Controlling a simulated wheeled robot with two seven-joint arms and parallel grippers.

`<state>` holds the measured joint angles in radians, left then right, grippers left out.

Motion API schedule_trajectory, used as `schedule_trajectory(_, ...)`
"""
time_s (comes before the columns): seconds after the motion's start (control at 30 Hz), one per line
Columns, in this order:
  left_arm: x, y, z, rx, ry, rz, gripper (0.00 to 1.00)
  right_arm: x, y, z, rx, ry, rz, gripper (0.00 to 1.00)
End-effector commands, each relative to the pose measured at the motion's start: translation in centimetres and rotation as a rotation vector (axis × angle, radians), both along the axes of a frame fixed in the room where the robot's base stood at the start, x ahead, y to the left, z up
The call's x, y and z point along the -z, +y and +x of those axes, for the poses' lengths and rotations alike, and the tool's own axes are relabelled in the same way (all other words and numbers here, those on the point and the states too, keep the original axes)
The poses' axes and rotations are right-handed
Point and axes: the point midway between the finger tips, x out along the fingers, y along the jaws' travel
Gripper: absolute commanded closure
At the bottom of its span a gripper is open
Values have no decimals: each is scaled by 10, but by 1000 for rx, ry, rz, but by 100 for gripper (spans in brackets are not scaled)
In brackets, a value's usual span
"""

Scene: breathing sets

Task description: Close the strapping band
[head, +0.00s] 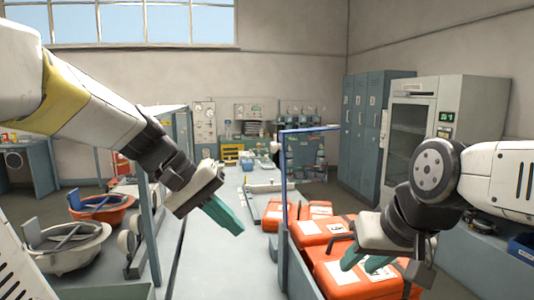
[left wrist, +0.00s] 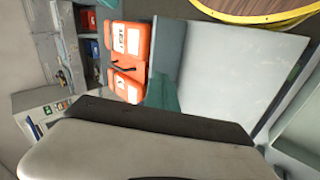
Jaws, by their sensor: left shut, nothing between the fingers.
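My left gripper (head: 234,224) hangs over the grey work surface near the middle of the head view, its teal fingers together and empty. Its teal fingers also show in the left wrist view (left wrist: 163,92). My right gripper (head: 362,262) is over the orange cases at the right, its teal fingers apart with nothing seen between them. The orange cases (head: 308,229) with white labels sit in a grey-blue holder; some also show in the left wrist view (left wrist: 129,38). I cannot pick out a strapping band for certain in either view.
A blue upright frame (head: 284,180) stands beside the orange cases, between my grippers. Round bowls, one orange (head: 101,209) and one whitish (head: 68,249), are at the left. Lockers (head: 367,130) and a cabinet stand at the back right. The grey surface (head: 215,262) below my left gripper is clear.

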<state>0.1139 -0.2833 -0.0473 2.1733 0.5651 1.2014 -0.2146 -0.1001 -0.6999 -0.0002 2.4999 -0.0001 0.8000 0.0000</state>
Motion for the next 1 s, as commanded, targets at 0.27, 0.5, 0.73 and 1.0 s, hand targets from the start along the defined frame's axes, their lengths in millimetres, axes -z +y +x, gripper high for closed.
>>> schedule_trajectory(0.27, -66, 33, 121, -28, 27, -605, 100, 0, 0, 0, 0, 0, 0, 66)
schedule_trajectory(0.5, -94, 89, 175, -37, -110, -888, 100, 0, 0, 0, 0, 0, 0, 66)
schedule_trajectory(0.73, -100, 87, 184, -33, -140, -929, 100, 0, 0, 0, 0, 0, 0, 66)
schedule_trajectory(1.0, -103, 34, 197, -30, -137, -928, 100, 0, 0, 0, 0, 0, 0, 66)
